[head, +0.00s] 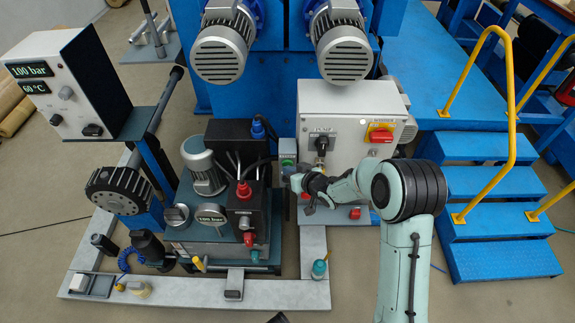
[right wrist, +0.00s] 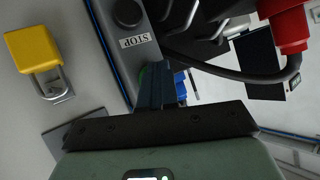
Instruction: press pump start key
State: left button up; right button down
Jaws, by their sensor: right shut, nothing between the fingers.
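My right gripper (head: 290,176) is at the lower end of this box. In the right wrist view the box (right wrist: 150,40) shows a dark round button above a STOP label. My shut, empty fingers (right wrist: 160,88) reach the box beyond that label. A sliver of green shows beside the fingertips, and the rest there is hidden behind them. I cannot tell whether they touch a key.
A yellow padlock (right wrist: 35,55) hangs on the cabinet face beside my fingers. A black rotary switch (head: 321,144) and a red switch (head: 381,134) are on the cabinet. The hydraulic unit with a red-capped valve (head: 243,190) stands close left. Blue steps (head: 490,180) are at right.

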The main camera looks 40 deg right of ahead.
dwell(0.5)
jog(key=shift+s+a, duration=0.5)
jog(key=shift+s, duration=0.05)
jog(key=shift+s+a, duration=1.6)
jog(key=shift+s, duration=0.3)
